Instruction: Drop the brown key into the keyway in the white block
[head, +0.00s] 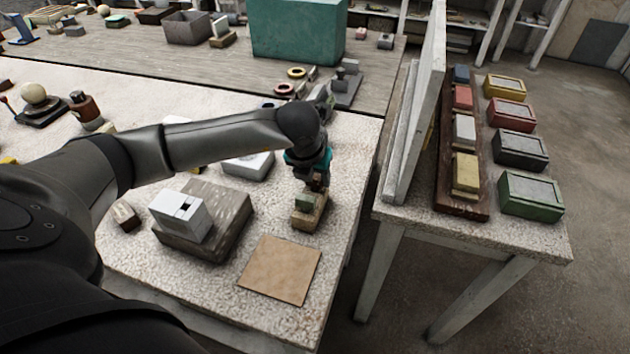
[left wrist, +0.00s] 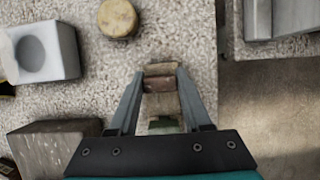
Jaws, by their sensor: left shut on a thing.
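My left gripper (head: 316,184) reaches across the table, pointing down over a small tan wooden holder (head: 308,219) with a green piece on it. In the left wrist view its fingers (left wrist: 160,76) are shut on the brown key (left wrist: 161,86), which sits between the tips. Whether the key still touches the holder I cannot tell. The white block (head: 178,214) with a dark keyway in its top sits on a grey wooden board (head: 229,209), left of the gripper in the head view. My right gripper is out of view.
A white block with a round hollow (left wrist: 42,52) lies behind the board. A flat tan square (head: 280,270) lies in front of the holder. A small brown block (head: 124,216) is left of the board. The table's right edge is close to the gripper.

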